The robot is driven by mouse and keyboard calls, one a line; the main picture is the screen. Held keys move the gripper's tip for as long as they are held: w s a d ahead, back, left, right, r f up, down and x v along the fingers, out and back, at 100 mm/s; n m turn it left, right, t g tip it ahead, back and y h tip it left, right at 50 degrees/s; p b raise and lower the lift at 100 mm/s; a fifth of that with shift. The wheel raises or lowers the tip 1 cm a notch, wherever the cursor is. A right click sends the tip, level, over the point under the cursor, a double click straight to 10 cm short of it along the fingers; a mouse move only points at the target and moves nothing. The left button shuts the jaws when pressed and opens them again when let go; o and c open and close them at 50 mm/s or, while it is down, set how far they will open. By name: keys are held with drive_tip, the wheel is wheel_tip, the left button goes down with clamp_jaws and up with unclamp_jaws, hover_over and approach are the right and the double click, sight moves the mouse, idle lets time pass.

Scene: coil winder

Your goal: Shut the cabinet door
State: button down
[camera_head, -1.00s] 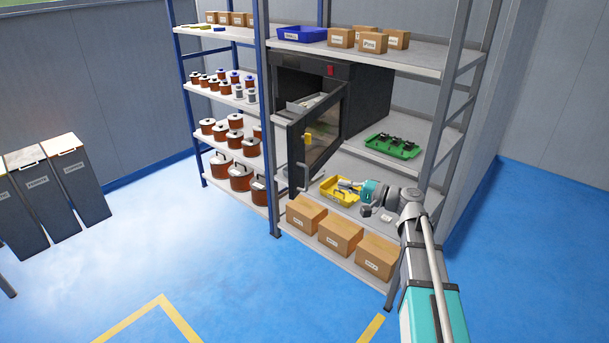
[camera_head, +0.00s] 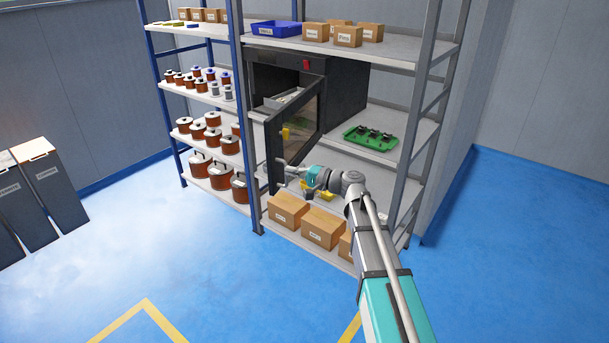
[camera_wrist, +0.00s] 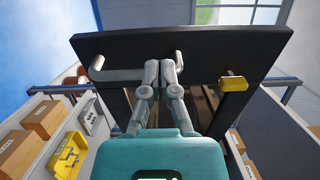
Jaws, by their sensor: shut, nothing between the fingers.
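The dark cabinet (camera_head: 345,92) stands on the middle shelf of the rack. Its door (camera_head: 311,112), dark-framed with a window, stands wide open toward the front left. In the wrist view the door (camera_wrist: 215,50) is a black slab across the top, with a grey bar handle (camera_wrist: 125,75) and a yellow block (camera_wrist: 233,83) on it. My gripper (camera_head: 286,168) is at the lower part of the door, beside the handle. In the wrist view its closed fingers (camera_wrist: 165,66) overlap the handle's right part, holding nothing. I cannot tell whether they touch it.
A green tray (camera_head: 376,139) with dark parts lies right of the cabinet. A yellow bin (camera_head: 318,194) is partly hidden behind my arm. Cardboard boxes (camera_head: 288,211) line the lower shelf. Spools (camera_head: 200,163) fill the left rack. A rack post (camera_head: 247,130) stands left of the door. Blue floor in front is clear.

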sight(274, 167)
drive_tip(key=shift+x, duration=1.9)
drive_tip(key=shift+w, duration=0.1)
